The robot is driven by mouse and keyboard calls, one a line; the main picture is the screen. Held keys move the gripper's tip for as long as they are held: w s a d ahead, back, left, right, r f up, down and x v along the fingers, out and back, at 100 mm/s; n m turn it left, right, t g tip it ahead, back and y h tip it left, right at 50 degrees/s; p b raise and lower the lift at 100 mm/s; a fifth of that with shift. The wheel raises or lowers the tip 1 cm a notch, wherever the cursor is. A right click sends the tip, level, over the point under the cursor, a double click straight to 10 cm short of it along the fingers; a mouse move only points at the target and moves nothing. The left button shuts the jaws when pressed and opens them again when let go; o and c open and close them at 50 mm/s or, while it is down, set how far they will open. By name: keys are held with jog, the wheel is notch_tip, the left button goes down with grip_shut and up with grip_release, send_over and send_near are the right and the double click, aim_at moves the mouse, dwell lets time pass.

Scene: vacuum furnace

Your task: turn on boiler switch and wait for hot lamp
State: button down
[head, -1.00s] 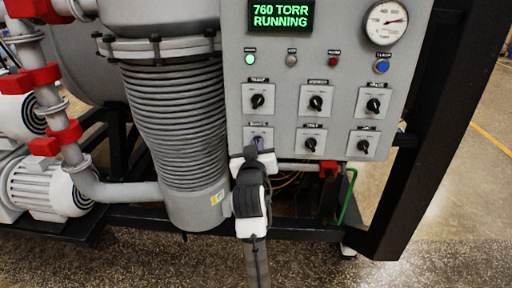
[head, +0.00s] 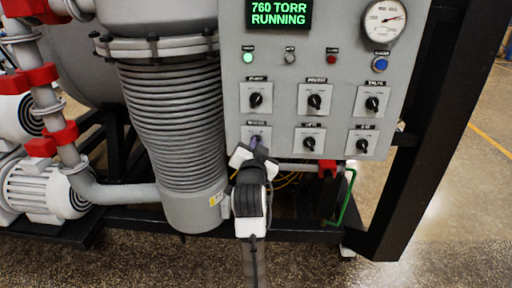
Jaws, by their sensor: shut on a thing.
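The grey control panel (head: 280,120) carries two rows of black rotary switches on white plates. My gripper (head: 254,150) is at the lower-left switch (head: 257,137), shut on its knob and tilted; its jaws hide most of the knob. The label above this switch is too small to read surely. In the lamp row, a green lamp (head: 248,58) is lit. The grey lamp (head: 290,58) beside it looks unlit; its short label may read HOT. A red lamp or button (head: 332,58) and a blue button (head: 380,64) are to the right.
A display (head: 279,14) reads 760 TORR RUNNING, with a dial gauge (head: 384,20) to its right. A ribbed grey vessel (head: 175,120) stands close left of my gripper. A black frame post (head: 425,140) is at the right, and a green pipe (head: 345,205) is below the panel.

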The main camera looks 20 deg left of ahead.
dwell(0.4)
jog(key=c, duration=1.5)
grip_release()
jog(key=shift+s, duration=0.1)
jog(key=p+v, duration=0.5)
jog(key=v, duration=0.8)
jog(key=shift+s+d, duration=0.15)
jog(key=shift+s, duration=0.15)
